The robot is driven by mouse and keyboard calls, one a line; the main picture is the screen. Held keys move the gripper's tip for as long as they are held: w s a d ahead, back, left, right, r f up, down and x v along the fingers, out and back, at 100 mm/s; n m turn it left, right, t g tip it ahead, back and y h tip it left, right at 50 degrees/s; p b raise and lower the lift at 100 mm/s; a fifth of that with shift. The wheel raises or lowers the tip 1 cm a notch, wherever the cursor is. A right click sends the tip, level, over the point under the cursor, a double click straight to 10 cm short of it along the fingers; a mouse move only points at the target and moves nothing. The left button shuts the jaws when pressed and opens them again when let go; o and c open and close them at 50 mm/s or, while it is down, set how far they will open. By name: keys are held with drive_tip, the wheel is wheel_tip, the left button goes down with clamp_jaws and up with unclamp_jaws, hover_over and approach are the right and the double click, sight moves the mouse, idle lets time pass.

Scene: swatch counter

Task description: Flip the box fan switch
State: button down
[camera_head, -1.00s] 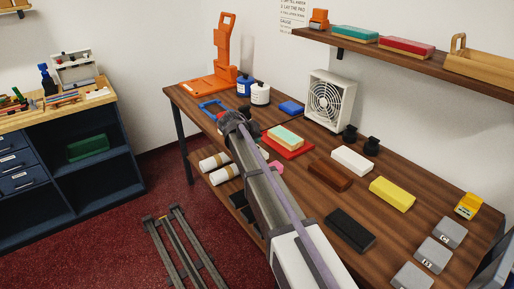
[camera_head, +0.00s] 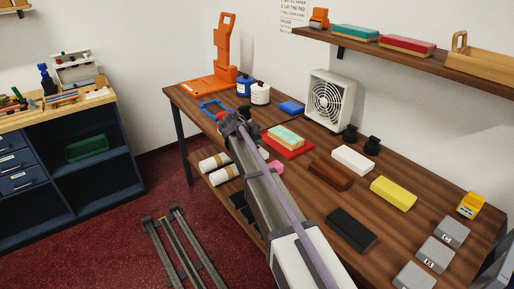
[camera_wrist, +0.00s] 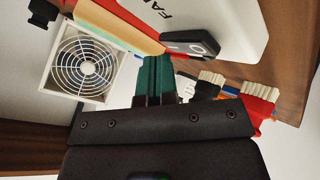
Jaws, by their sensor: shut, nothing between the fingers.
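The box fan (camera_head: 328,98) is a white square unit with a round grille, standing on the workbench against the wall. In the wrist view the fan (camera_wrist: 85,66) is at upper left. There a white plate lettered "FA…" (camera_wrist: 222,22) carries a black rocker switch (camera_wrist: 190,44). My gripper (camera_wrist: 155,72) is shut and empty, its green fingertips close below the switch in the picture. I cannot tell whether they touch it. In the head view my gripper (camera_head: 232,122) is over the bench's left part, and I cannot make out the switch there.
A red pad with a sponge-like block (camera_head: 286,137) lies beside my arm. Two bottles (camera_head: 260,93), a blue frame (camera_head: 210,108) and an orange stand (camera_head: 215,75) are behind. Several blocks lie on the right half of the bench. A shelf (camera_head: 400,55) overhangs it.

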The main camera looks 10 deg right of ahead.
drive_tip(key=shift+f, duration=0.15)
idle(0.3)
drive_tip(key=shift+r+p, duration=0.65)
drive_tip(key=shift+r, duration=0.1)
wheel_tip(320, 180, up, 5)
drive_tip(key=p, duration=0.5)
drive_tip(key=shift+r, duration=0.1)
